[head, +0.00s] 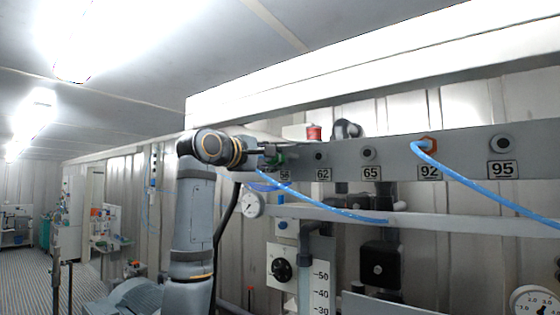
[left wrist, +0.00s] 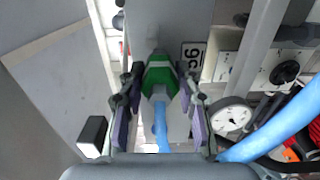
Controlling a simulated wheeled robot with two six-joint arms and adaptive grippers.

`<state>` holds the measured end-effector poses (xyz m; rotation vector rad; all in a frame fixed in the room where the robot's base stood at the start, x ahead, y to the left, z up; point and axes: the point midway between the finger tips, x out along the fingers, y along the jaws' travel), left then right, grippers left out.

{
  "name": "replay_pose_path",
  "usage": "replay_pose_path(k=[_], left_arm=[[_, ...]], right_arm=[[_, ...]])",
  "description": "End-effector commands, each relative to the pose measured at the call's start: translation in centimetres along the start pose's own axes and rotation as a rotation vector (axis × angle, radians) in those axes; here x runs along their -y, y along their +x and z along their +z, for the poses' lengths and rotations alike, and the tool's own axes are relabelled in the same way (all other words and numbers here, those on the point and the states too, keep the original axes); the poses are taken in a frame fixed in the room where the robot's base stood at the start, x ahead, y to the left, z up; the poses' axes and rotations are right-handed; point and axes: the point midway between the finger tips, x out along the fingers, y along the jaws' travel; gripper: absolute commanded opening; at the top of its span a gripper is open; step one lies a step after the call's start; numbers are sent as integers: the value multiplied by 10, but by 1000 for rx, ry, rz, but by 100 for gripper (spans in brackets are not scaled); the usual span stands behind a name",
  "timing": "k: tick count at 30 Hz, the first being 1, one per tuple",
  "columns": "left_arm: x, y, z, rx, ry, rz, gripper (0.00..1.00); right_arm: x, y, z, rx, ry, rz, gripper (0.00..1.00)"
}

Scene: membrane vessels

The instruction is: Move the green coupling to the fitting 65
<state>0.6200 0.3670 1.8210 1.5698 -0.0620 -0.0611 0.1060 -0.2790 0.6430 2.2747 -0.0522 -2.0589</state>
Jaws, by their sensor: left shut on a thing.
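The green coupling (head: 279,158) is at the left part of the grey panel, by the 56 label, with a blue hose trailing from it. My left gripper (head: 268,155) is at the coupling. In the left wrist view, its two fingers (left wrist: 158,105) are shut on the green coupling (left wrist: 159,76), and the blue hose (left wrist: 161,125) runs back between them. I cannot tell whether the coupling is seated on the fitting behind it, which is hidden. The fitting 65 (head: 368,154) is bare, above its 65 label (head: 371,174). My right gripper is out of view.
A pipe rail (head: 430,219) and gauges (head: 252,205) lie below. The blue hoses hang in front.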

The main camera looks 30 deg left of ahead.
Motion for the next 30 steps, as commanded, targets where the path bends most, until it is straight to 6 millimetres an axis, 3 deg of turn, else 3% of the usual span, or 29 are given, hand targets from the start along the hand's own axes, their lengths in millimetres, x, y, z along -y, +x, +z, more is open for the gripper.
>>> replay_pose_path(k=[30], left_arm=[[1,-41,0,0,0,1,0]], right_arm=[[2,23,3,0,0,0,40]])
